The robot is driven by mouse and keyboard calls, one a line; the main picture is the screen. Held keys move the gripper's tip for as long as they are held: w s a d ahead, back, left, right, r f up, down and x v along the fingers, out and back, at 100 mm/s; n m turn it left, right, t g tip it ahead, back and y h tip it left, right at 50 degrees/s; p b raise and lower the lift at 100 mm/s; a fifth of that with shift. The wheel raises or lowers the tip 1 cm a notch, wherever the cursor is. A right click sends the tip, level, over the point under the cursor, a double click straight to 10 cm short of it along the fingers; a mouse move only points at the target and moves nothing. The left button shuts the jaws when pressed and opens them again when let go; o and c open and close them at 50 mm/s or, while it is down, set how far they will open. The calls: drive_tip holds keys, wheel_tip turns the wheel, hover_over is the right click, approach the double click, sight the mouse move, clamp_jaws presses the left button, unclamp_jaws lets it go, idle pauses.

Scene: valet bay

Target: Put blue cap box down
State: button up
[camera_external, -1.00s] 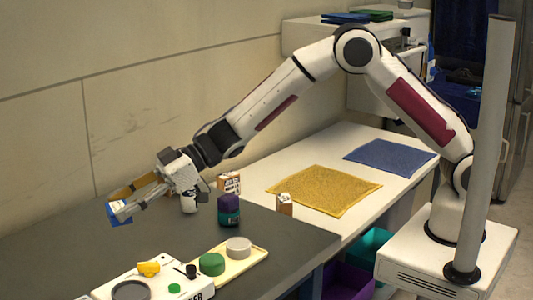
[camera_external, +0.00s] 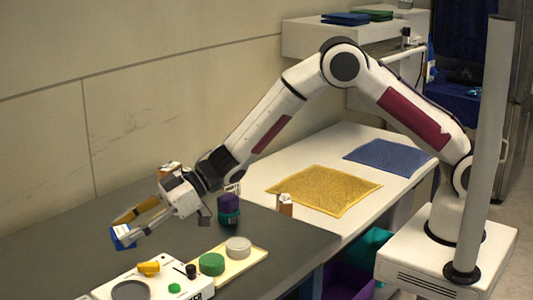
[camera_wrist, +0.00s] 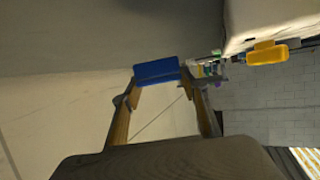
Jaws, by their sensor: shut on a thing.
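The blue cap box (camera_external: 122,238), blue with a white part, is at the far left over the dark counter (camera_external: 75,245). My gripper (camera_external: 130,227) is shut on it, with a finger on each side. In the wrist view the blue cap box (camera_wrist: 156,70) shows as a blue slab between the tips of my two brownish fingers (camera_wrist: 160,88). I cannot tell whether its underside touches the counter.
A white appliance (camera_external: 120,283) with small items stands in front of my gripper. Beside it is a cream tray (camera_external: 245,264) with green and grey round pieces. A purple-and-green jar (camera_external: 228,209) and small cartons (camera_external: 285,204) stand to the right. The left counter is clear.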

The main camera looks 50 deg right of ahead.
drive_tip(key=shift+f, duration=0.2)
drive_tip(key=shift+f, duration=1.75)
drive_tip(key=shift+f, duration=0.1)
drive_tip(key=o, duration=1.1)
drive_tip(key=shift+v, duration=6.05)
drive_tip(key=shift+w, duration=0.1)
